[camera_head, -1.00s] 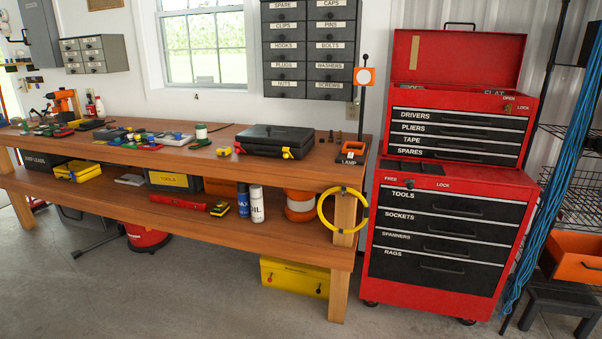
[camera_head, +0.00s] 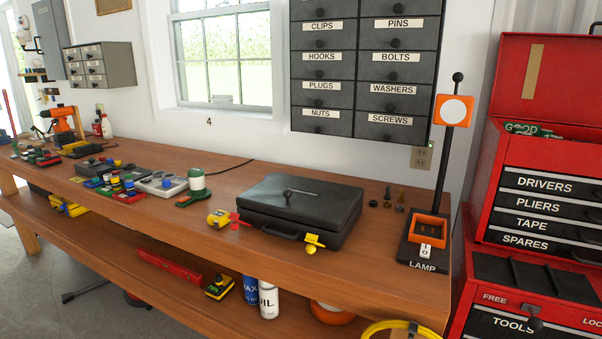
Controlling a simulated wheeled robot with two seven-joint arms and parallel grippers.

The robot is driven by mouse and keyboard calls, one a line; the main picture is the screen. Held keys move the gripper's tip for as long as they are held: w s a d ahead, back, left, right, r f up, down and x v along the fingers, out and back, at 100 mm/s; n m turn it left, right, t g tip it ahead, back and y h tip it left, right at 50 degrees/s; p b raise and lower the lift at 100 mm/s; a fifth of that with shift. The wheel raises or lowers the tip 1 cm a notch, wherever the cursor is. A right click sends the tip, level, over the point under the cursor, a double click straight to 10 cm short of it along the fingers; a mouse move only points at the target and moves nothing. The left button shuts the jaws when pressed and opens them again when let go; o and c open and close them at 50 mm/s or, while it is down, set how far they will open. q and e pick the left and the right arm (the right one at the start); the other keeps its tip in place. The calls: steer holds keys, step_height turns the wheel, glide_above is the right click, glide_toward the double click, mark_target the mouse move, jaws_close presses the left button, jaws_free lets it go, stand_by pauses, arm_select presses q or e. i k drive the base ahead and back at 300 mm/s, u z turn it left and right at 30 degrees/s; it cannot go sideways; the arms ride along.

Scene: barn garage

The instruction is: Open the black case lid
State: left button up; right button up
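The black case (camera_head: 301,207) lies flat on the wooden workbench (camera_head: 216,235), right of the middle, with its lid shut. A small dark knob (camera_head: 287,194) stands on the lid. A carrying handle (camera_head: 281,232) is on the front side. A red latch (camera_head: 240,219) is at the front left and a yellow latch (camera_head: 313,242) is at the front right; I cannot tell whether they are fastened. Neither of my grippers is in view.
A lamp (camera_head: 428,238) on a black base stands right of the case. Small dark fittings (camera_head: 388,197) lie between them. A yellow tape measure (camera_head: 218,218) sits close to the case's left front. The red tool chest (camera_head: 484,205) is at the right. Bench between case and front edge is mostly clear.

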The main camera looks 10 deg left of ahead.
mark_target(329, 205)
steer(key=i, duration=0.4)
steer(key=u, duration=2.2)
steer(key=i, duration=1.8)
steer(key=z, duration=2.8)
